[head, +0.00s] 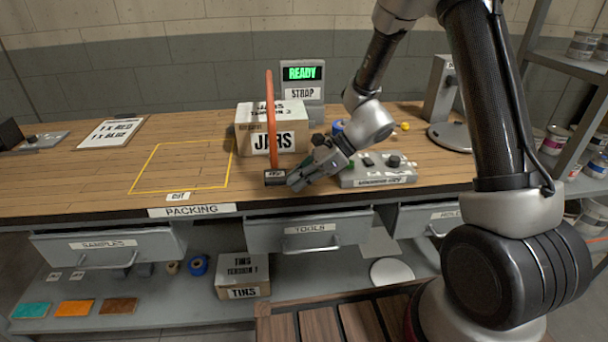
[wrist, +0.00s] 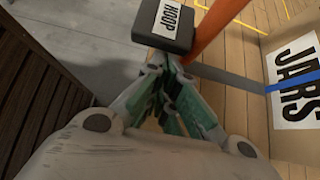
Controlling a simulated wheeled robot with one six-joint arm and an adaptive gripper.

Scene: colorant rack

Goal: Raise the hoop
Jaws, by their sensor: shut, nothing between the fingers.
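The hoop (head: 270,120) is a tall, thin orange band, seen nearly edge-on and standing upright in front of the JARS box (head: 243,141). At its foot is a dark block (head: 274,178) with a white label, near the table's front edge. In the wrist view the block (wrist: 160,38) reads HOOP, and part of the orange band (wrist: 213,30) rises beside it. My gripper (head: 293,183) is shut and empty, just right of the block. In the wrist view its fingertips (wrist: 167,62) are close below the block; I cannot tell if they touch it.
The JARS box also shows in the wrist view (wrist: 311,130) with a blue strap. A grey control panel (head: 378,172) sits right of my gripper. A READY screen (head: 302,75) stands behind the box. A yellow-outlined area (head: 185,165) at left is clear.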

